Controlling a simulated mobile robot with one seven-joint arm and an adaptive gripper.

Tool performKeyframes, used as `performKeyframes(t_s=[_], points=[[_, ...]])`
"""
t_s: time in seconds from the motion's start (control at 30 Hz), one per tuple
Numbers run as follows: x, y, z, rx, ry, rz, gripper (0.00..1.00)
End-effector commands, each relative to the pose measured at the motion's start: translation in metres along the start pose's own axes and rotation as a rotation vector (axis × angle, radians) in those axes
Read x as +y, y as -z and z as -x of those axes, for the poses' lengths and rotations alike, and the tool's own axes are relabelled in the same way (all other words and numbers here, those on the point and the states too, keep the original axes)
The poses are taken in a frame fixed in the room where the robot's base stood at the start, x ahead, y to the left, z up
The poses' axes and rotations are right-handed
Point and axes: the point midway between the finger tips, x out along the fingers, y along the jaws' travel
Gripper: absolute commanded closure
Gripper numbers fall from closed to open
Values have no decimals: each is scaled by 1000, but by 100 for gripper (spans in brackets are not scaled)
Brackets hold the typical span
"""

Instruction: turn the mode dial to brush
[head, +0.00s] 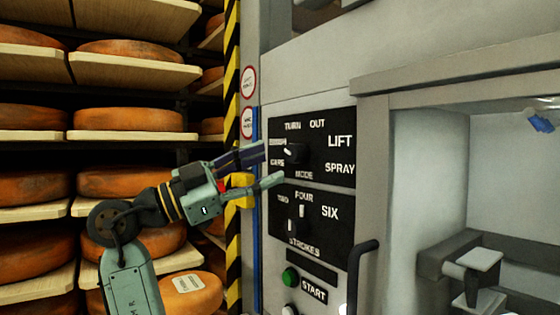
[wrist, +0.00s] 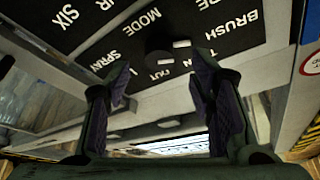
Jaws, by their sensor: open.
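The mode dial (head: 295,154) is a dark knob on the upper black panel, with a white mark on its left side in the head view. It also shows in the wrist view (wrist: 158,64), beyond and between my fingers. The word BRUSH (wrist: 230,25) is readable in the wrist view; in the head view its place is largely covered by a finger. I cannot tell exactly which label the mark points at. My gripper (head: 273,165) is open and empty, its fingertips just left of the dial. I see no clear contact with it.
Below is the strokes dial (head: 302,213), then a green start button (head: 290,277). A black handle (head: 361,270) stands out at the right. A yellow block (head: 240,190) is behind my gripper. Shelves of cheese wheels (head: 135,120) fill the left.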

Motion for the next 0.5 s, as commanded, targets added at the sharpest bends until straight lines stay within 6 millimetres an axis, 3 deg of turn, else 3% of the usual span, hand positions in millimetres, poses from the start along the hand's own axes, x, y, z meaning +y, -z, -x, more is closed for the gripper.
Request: performKeyframes(t_s=[0.2, 0.5], points=[[0, 0, 46, -1, 2, 0, 50], [0, 0, 72, 0, -1, 1, 50]])
